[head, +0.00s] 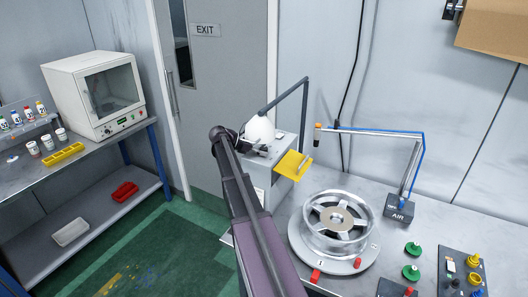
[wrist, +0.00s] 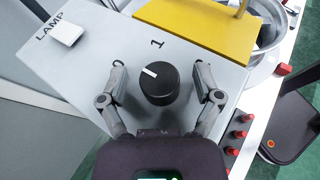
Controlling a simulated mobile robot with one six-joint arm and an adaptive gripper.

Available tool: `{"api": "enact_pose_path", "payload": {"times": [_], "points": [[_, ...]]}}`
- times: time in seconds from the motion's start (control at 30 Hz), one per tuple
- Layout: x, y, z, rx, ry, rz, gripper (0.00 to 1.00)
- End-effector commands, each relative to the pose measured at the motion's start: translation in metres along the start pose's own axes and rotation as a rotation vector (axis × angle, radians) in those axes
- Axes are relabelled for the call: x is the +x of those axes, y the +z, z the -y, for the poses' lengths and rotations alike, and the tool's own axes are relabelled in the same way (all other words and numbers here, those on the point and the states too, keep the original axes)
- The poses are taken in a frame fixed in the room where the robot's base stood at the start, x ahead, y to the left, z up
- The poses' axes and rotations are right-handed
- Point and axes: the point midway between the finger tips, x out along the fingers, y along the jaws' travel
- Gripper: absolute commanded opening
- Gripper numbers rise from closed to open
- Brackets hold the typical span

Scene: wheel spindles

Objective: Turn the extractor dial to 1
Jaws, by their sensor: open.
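The extractor dial is a round black knob (wrist: 159,88) on the top of a pale grey box (wrist: 90,72), in the middle of the wrist view. Its short white mark points up and to the left, left of the printed 1 (wrist: 157,44) above the knob. My gripper (wrist: 159,67) is open, with one finger on each side of the knob and a visible gap to it. Dark marks beside both fingertips are partly hidden. In the head view my gripper (head: 258,149) is over the box (head: 285,147), and the dial cannot be made out.
A white LAMP switch (wrist: 67,31) sits on the same box. A yellow plate (wrist: 207,25) lies close beyond the dial. A jointed lamp arm (head: 303,115) rises behind the box.

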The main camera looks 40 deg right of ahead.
Motion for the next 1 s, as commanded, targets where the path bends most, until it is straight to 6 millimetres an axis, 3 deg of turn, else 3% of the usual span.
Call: {"api": "enact_pose_path", "payload": {"times": [0.33,0.6,1.0], "points": [[0.0017,0.0002,-0.0001,0.0,0.001,0.0,0.83],[0.0015,0.0,0.0,0.0,0.001,0.0,0.03],[0.0017,-0.0003,-0.0027,0.034,-0.083,0.003,0.0]]}}
